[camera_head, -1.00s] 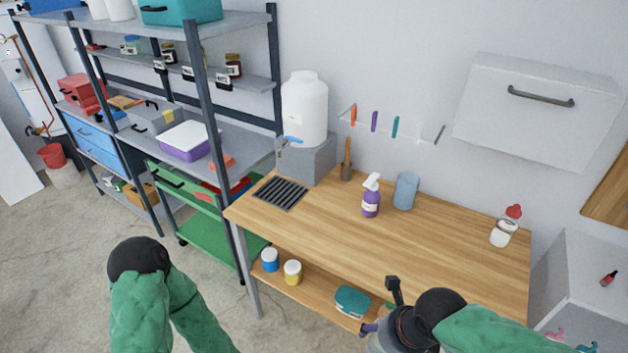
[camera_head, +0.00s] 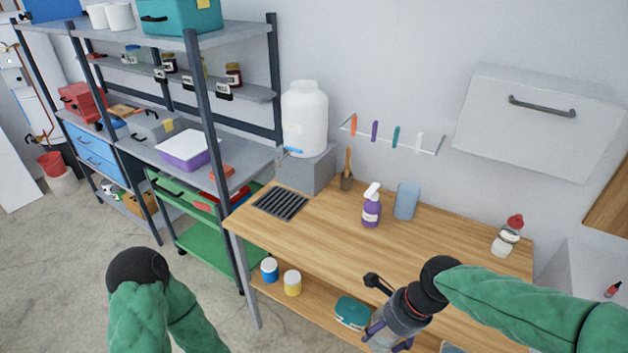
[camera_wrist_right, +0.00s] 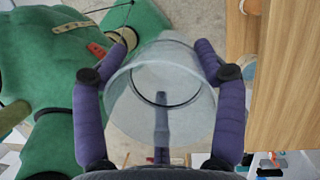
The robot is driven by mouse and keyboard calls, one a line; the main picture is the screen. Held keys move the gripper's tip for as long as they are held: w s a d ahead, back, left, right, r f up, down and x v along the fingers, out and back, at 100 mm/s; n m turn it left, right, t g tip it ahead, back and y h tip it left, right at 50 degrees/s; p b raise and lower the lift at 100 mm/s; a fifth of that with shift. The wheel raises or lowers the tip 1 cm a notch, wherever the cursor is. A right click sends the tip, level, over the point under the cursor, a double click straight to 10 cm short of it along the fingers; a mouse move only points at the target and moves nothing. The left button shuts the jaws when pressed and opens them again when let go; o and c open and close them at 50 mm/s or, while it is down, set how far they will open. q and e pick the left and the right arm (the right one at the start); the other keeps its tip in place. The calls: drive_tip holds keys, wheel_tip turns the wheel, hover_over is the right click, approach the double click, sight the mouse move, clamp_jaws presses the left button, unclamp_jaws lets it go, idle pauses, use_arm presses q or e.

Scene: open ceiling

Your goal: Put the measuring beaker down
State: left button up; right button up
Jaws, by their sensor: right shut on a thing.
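The measuring beaker (camera_wrist_right: 135,108) is a clear, greyish cup in the right wrist view, with its round rim facing the camera. My right gripper (camera_wrist_right: 163,50) is shut on it, with one purple finger on each side. In the head view my right gripper (camera_head: 386,340) is low at the front edge of the wooden worktop (camera_head: 330,240), and the beaker is mostly hidden there. The wrist view shows the worktop edge to the right of the beaker, apart from it. My left arm shows at lower left in the head view, but its gripper is out of view.
The middle of the worktop is clear. A lower shelf holds a teal box (camera_head: 352,312) and two small jars.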

drive_tip(key=w+f+n+g, duration=0.1)
drive_tip(key=n, duration=0.2)
drive_tip(key=w+d+f+n+g, duration=0.1)
drive_tip(key=w+f+n, duration=0.1)
drive_tip(key=n, duration=0.1)
drive_tip(key=w+f+n, duration=0.1)
drive_tip(key=w+n, duration=0.1)
drive_tip(key=n, duration=0.1)
drive_tip(key=shift+w+d+f+n+g+h, duration=0.15)
drive_tip(key=shift+w+f+n+g+h, duration=0.15)
drive_tip(key=shift+f+g, duration=0.1)
drive_tip(key=shift+w+d+f+n+g+h, duration=0.4)
drive_tip(key=shift+w+f+n, duration=0.3)
drive_tip(key=shift+f+n, duration=0.9)
drive_tip(key=shift+w+d+f+n+g+h, duration=0.15)
drive_tip(key=shift+w+f+n+h, duration=0.7)
drive_tip(key=shift+n, duration=1.2)
drive_tip(key=shift+w+d+f+n+g+h, duration=0.15)
drive_tip(key=shift+w+d+f+n, duration=0.3)
drive_tip(key=shift+f+n, duration=1.25)
drive_tip(key=shift+w+a+r, duration=0.1)
drive_tip(key=shift+a+r, duration=0.05)
